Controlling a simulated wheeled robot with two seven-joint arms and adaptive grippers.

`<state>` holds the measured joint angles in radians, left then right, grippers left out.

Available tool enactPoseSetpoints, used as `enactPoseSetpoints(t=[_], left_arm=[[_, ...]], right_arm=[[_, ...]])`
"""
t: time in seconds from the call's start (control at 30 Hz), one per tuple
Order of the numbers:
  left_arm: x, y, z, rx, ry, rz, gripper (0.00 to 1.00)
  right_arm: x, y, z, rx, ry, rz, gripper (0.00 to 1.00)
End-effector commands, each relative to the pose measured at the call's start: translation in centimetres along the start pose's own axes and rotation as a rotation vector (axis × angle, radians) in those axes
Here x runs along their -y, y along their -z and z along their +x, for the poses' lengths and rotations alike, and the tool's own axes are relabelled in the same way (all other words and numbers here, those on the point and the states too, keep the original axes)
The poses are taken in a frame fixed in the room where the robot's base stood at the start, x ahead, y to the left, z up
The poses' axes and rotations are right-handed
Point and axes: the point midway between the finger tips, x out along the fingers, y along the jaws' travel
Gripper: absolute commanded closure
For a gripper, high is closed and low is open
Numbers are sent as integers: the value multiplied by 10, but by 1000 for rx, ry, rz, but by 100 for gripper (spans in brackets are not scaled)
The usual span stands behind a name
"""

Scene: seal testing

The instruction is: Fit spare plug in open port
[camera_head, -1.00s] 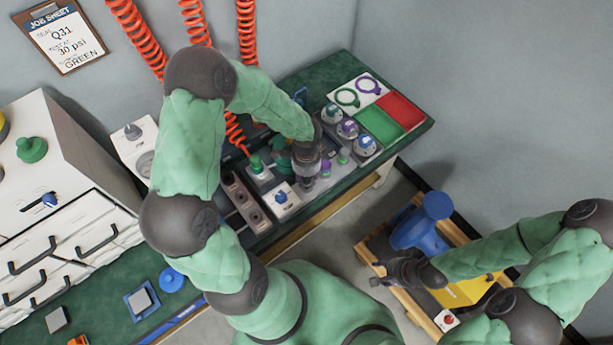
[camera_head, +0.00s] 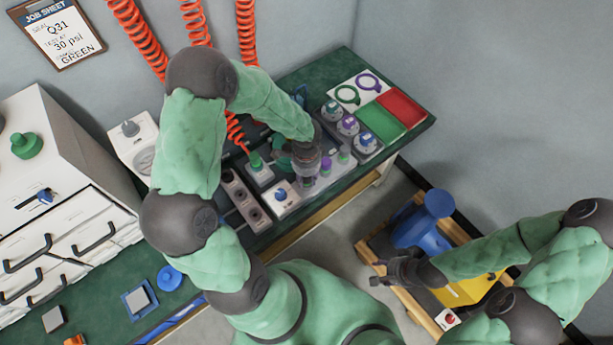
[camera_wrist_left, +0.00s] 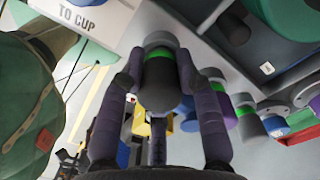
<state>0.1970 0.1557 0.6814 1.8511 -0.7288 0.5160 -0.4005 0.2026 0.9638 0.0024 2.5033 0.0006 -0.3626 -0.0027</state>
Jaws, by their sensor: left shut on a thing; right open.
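My left gripper (camera_head: 306,172) is over the bench, at the front of the row of small plugs. In the left wrist view, its fingers (camera_wrist_left: 160,82) are shut around a dark grey plug (camera_wrist_left: 158,93) with a bright green band and a grey end. Beside it stand other plugs, among them a green-banded one (camera_wrist_left: 243,106) and a purple-banded one (camera_head: 325,165). The grey end is close to a pale panel marked "TO CUP" (camera_wrist_left: 88,17); I cannot tell whether they touch. I cannot make out an open port. My right gripper (camera_head: 385,275) is open and empty, near the wooden crate.
Orange coiled hoses (camera_head: 197,25) hang above.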

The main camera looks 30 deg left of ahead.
Motion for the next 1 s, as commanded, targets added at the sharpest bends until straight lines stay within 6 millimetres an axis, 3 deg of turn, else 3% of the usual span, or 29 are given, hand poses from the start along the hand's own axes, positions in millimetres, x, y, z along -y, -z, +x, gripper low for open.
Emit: enactPoseSetpoints(t=[0.17,0.2,0.27,0.67,0.83,1.0], left_arm=[[0,0,4,0,0,0,100],[0,0,3,0,0,0,55],[0,0,3,0,0,0,39],[1,0,-1,-1,2,0,39],[1,1,-22,-2,5,0,39],[1,1,-56,-3,5,-1,39]], right_arm=[[-1,0,3,0,0,0,51],[-1,0,2,0,0,0,51],[-1,0,2,0,0,0,51],[-1,0,2,0,0,0,51],[-1,0,2,0,0,0,51],[-1,0,2,0,0,0,51]])
